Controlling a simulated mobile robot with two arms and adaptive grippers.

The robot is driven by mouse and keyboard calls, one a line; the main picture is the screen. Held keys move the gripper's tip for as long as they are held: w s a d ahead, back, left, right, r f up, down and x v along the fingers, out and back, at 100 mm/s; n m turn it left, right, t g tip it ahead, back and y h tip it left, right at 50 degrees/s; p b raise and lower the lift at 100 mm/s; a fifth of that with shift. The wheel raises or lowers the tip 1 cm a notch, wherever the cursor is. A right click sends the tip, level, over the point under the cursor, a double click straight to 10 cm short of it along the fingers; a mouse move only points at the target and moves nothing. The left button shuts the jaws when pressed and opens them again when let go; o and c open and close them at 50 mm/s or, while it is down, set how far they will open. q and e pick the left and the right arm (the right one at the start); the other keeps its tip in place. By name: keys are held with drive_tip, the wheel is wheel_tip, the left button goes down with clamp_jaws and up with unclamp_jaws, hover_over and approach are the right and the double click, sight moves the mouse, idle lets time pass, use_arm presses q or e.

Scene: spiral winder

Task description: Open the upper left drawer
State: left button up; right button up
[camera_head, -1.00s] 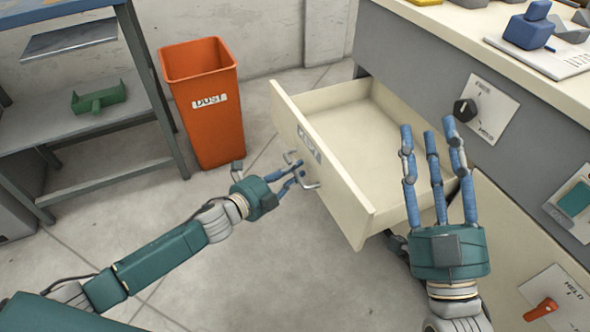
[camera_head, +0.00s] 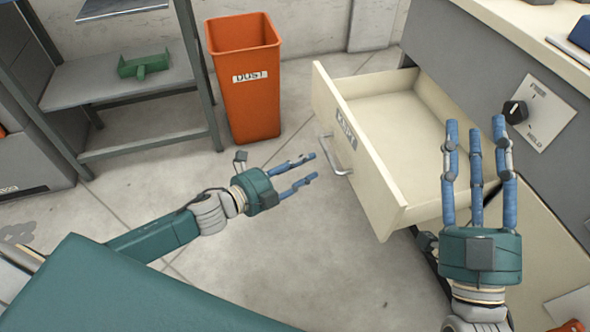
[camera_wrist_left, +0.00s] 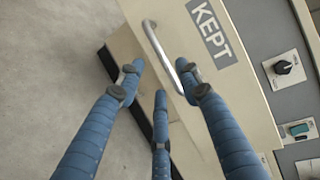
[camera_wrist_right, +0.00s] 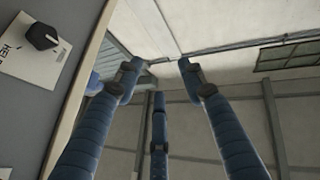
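The cream drawer (camera_head: 388,185) stands pulled out from the grey cabinet (camera_head: 455,60), and its inside looks empty. Its front carries a label and a metal bar handle (camera_head: 337,155). In the left wrist view the label reads KEPT (camera_wrist_left: 211,33) and the handle (camera_wrist_left: 163,55) lies just beyond the fingertips. My left gripper (camera_head: 308,168) is open and empty, a little left of the handle and apart from it. My right gripper (camera_head: 477,135) is open with fingers pointing up, in front of the cabinet at the drawer's right side. It holds nothing.
An orange bin marked DUST (camera_head: 250,95) stands on the floor behind the drawer's left. A metal shelf rack (camera_head: 120,80) holds a green scoop-like item (camera_head: 145,65). A dark knob (camera_head: 515,112) sits on the cabinet front.

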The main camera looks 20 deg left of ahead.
use_arm(q)
drive_tip(key=shift+v, duration=1.55)
